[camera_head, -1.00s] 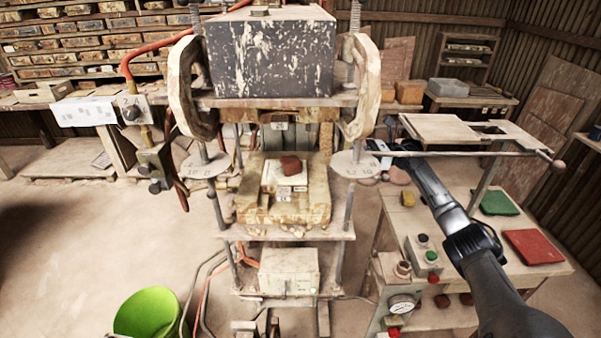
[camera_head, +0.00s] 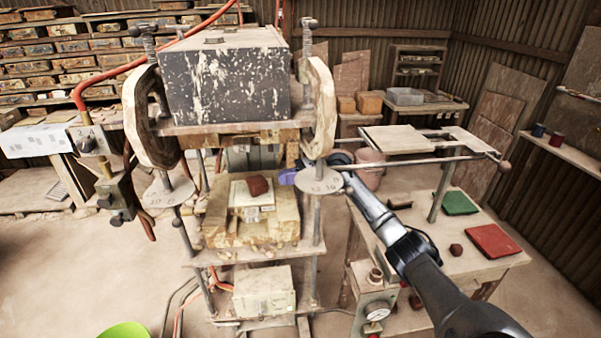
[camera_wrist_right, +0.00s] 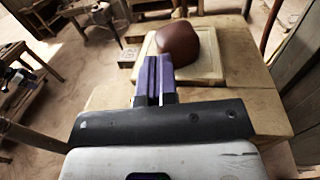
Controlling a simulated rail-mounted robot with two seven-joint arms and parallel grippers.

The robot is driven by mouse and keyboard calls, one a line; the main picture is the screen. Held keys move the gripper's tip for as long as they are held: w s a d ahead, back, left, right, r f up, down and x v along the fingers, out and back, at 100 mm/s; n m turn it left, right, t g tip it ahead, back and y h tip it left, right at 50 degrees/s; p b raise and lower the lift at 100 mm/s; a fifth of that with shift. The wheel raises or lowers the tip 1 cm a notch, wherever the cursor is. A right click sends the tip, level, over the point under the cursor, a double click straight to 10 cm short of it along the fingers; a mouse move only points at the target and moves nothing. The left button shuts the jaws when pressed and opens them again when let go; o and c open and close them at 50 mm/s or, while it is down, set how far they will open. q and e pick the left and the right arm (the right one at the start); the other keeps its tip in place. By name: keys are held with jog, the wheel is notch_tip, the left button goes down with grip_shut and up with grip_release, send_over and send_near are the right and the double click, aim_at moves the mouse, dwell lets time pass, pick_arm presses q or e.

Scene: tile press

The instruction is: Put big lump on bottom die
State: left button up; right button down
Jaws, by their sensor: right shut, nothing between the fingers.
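The big reddish-brown lump (camera_head: 257,186) rests on the pale square bottom die (camera_head: 236,192), on the press's stained lower block. In the right wrist view the lump (camera_wrist_right: 178,43) sits on the pale die (camera_wrist_right: 212,62), just beyond my fingertips. My right gripper (camera_head: 287,177) reaches in from the right behind the round disc of the press's right front post, which hides part of it. In the right wrist view its purple fingers (camera_wrist_right: 155,66) are shut with nothing between them, close to the die's near edge. My left gripper is not in view.
The dark upper press block (camera_head: 228,85) hangs above the die, with posts at its sides. To the right is a bench with a smaller lump (camera_head: 456,249), a green pad (camera_head: 454,203) and a red pad (camera_head: 494,242). A green bucket (camera_head: 125,330) stands lower left.

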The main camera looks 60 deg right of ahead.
aim_at(274, 189)
jog(key=shift+x, duration=1.15)
jog(key=shift+f, duration=0.1)
jog(key=shift+w+a+f+b, duration=0.15)
jog(key=shift+w+a+b, duration=0.3)
jog(key=shift+b, duration=0.25)
jog(key=shift+w+a, duration=0.25)
jog(key=shift+w, duration=0.05)
jog(key=shift+r, duration=0.25)
